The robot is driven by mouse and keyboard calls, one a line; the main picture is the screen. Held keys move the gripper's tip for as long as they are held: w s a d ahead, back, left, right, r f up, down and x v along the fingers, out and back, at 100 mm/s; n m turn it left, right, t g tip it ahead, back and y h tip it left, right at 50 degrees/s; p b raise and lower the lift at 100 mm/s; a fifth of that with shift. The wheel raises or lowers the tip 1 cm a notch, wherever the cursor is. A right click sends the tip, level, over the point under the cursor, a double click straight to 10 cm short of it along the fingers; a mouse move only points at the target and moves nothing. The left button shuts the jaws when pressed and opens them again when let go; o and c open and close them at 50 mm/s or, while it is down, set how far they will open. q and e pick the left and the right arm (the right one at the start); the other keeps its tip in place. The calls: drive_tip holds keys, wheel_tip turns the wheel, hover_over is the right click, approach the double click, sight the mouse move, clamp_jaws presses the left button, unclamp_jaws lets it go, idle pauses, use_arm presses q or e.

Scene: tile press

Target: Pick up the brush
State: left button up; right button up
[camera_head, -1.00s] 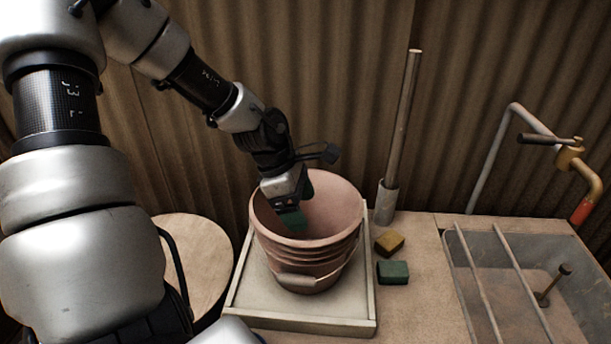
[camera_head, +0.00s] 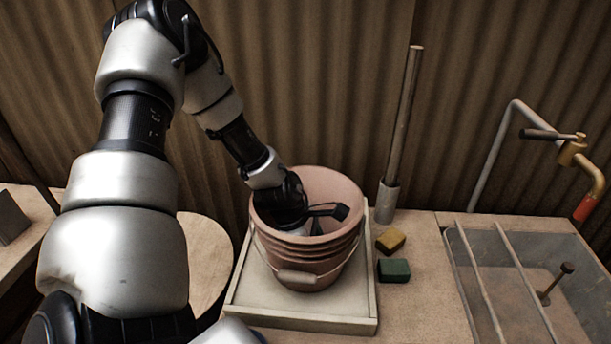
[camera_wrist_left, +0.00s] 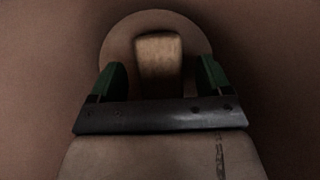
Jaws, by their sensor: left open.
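In the left wrist view a tan, wooden-looking piece (camera_wrist_left: 158,58), which looks like the brush, lies on the round floor of the bucket. My left gripper (camera_wrist_left: 158,78) is open, with one green finger on each side of that piece and a gap to both. Its bristles cannot be made out. In the head view my left arm reaches down into the pinkish-brown bucket (camera_head: 303,256); the fingers and the brush are hidden behind the bucket wall and my wrist. My right gripper is not in view.
The bucket stands in a shallow pale tray (camera_head: 300,322).

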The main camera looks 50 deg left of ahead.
use_arm(q)
drive_tip(key=shift+x, duration=0.8)
drive_tip(key=c, duration=1)
drive_tip(key=shift+c, duration=0.2)
drive_tip(key=shift+r, duration=0.15)
wheel_tip(320, 180, up, 10)
drive_tip(key=shift+f, duration=0.15)
wheel_tip(320, 180, up, 13)
drive_tip(key=p, duration=1.3)
